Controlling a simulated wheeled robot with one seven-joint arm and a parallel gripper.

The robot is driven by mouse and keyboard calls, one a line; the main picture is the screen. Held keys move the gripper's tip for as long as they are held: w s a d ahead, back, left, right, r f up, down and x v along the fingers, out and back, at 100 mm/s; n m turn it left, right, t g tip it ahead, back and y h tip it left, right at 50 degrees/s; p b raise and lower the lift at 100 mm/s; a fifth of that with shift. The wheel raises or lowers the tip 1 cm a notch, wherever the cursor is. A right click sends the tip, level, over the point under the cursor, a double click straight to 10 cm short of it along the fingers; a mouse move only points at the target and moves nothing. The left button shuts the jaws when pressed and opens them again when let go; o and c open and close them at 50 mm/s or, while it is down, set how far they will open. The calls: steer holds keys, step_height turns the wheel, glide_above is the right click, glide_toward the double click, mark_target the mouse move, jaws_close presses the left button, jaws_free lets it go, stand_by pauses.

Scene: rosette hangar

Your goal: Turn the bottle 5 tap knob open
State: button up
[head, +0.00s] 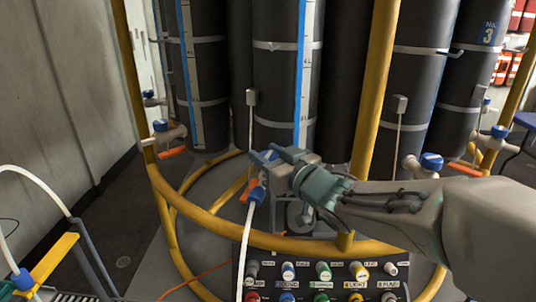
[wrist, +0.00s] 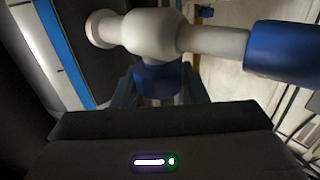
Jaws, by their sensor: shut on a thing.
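My gripper (head: 273,157) reaches in from the right to a tap in front of the middle black bottles. In the wrist view, its two dark fingers (wrist: 160,88) stand either side of a blue tap knob (wrist: 158,75) and are shut on it. The white tap body (wrist: 150,35) runs across the top of that view. A blue hose connector (wrist: 285,50) sits on its right end. In the head view the connector (head: 257,193) hangs below the gripper with a white hose (head: 246,235). My gripper hides most of the tap there. No number 5 is readable.
Other blue-knobbed taps stand at the left (head: 163,133) and right (head: 430,163). A yellow tube frame (head: 375,95) rises beside my arm and curves below it. A control panel (head: 320,262) with coloured knobs is below. Another bottle (head: 468,75) is marked No. 3.

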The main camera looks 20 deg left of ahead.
steer(key=shift+r, duration=0.1)
stand_by(0.3)
steer(key=o, duration=1)
steer(key=shift+d, duration=0.1)
steer(key=p+v, duration=0.1)
steer(key=v, duration=1.2)
steer(key=shift+s+d, duration=0.25)
